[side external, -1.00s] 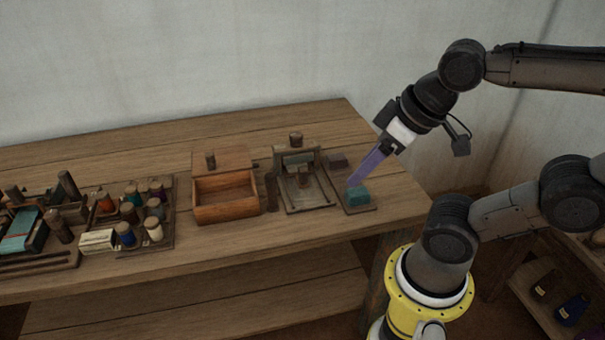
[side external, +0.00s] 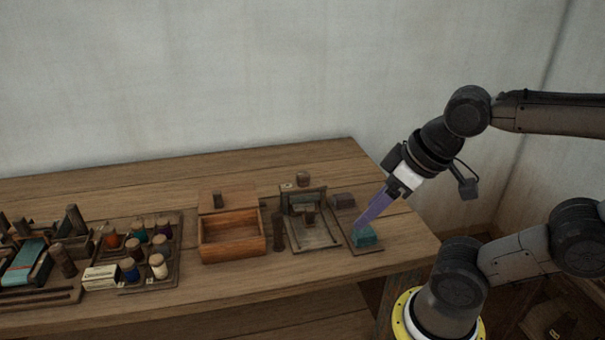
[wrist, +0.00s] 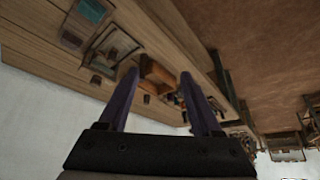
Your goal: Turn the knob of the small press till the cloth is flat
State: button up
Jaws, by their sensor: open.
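The small press (side external: 325,240) is a wooden frame on a flat base near the right end of the bench. My gripper (side external: 359,226) has long purple fingers pointing down and left, right of the press and apart from the knob. In the side view the fingertips overlap a teal block (side external: 366,238); contact is unclear. The wrist view shows the fingers (wrist: 160,73) apart with nothing between them.
Further left is a rack of several spools (side external: 132,270). Bare bench (side external: 320,275) lies in front.

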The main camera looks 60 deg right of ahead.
jog(key=shift+o, duration=0.2)
jog(key=shift+s+f+n, duration=0.1)
jog(key=shift+s+n, duration=0.05)
jog(key=shift+n, duration=0.25)
jog(key=w+r+n, duration=0.4)
jog(key=r+n, duration=0.1)
jog(key=r, duration=0.2)
jog(key=w+d+r+n+g, duration=0.2)
jog(key=w+d+r+n, duration=0.25)
jog(key=w, duration=0.55)
jog(key=m+g, duration=0.1)
jog(key=g, duration=0.3)
send_over(303, 174)
notch_tip(303, 174, down, 11)
notch_tip(303, 174, down, 13)
jog(key=shift+d+f, duration=0.1)
grip_shut()
